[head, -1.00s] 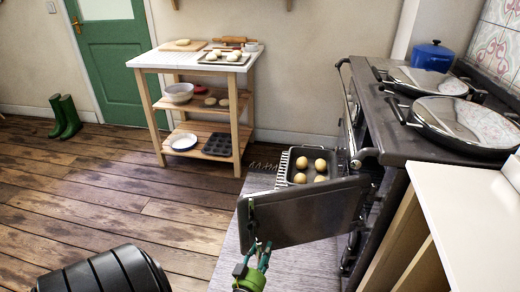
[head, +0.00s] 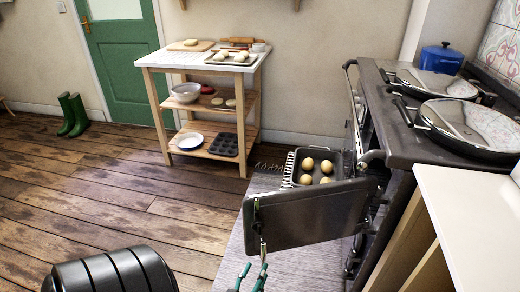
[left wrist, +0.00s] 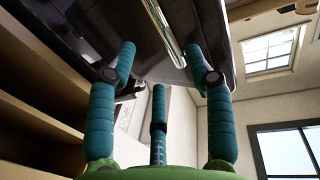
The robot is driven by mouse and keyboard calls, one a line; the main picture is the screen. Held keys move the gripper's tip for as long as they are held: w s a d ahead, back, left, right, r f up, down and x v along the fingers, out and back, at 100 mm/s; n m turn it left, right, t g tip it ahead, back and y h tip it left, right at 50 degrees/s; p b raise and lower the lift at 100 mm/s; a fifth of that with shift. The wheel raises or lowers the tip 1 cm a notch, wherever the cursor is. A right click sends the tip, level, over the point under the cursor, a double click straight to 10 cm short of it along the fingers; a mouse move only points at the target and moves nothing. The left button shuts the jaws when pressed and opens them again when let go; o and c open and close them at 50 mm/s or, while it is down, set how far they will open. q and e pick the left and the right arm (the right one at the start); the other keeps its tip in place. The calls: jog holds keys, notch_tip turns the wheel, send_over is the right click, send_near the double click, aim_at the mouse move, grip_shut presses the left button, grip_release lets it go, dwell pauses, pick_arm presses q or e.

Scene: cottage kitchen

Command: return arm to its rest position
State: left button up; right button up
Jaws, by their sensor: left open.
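My left gripper (head: 253,277) shows at the bottom of the head view, with only its teal fingers in frame. They are spread with nothing between them, just below the near lower corner of the open oven door (head: 308,215). I cannot tell from the head view how wide the gap to the door is. In the left wrist view the teal fingers (left wrist: 163,75) stand apart, and the dark door with a bright metal bar (left wrist: 172,35) fills the upper part. My right gripper is in neither view.
A tray (head: 296,170) with several golden buns (head: 308,164) sits behind the door. The dark stove (head: 425,145) and a pale counter (head: 470,215) stand at the right. A wooden trolley (head: 205,125) stands at the back.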

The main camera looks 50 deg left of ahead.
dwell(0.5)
pick_arm(q)
jog(key=s+d+f+m+g+h+p, duration=0.2)
jog(key=s+d+f+g+h, duration=0.15)
jog(key=d+f, duration=0.35)
jog(key=s+d+f+m+g+h+p, duration=0.25)
jog(key=d+f+h, duration=0.2)
jog(key=f, duration=0.45)
jog(key=s+f+m+g+p, duration=0.1)
jog(key=s+f+g, duration=0.2)
jog(key=s, duration=0.7)
jog(key=s+f+m+g+p, duration=0.2)
jog(key=s+f+g, duration=0.2)
jog(key=s, duration=0.6)
jog(key=shift+s+d+f+g, duration=0.25)
jog(key=shift+g, duration=0.85)
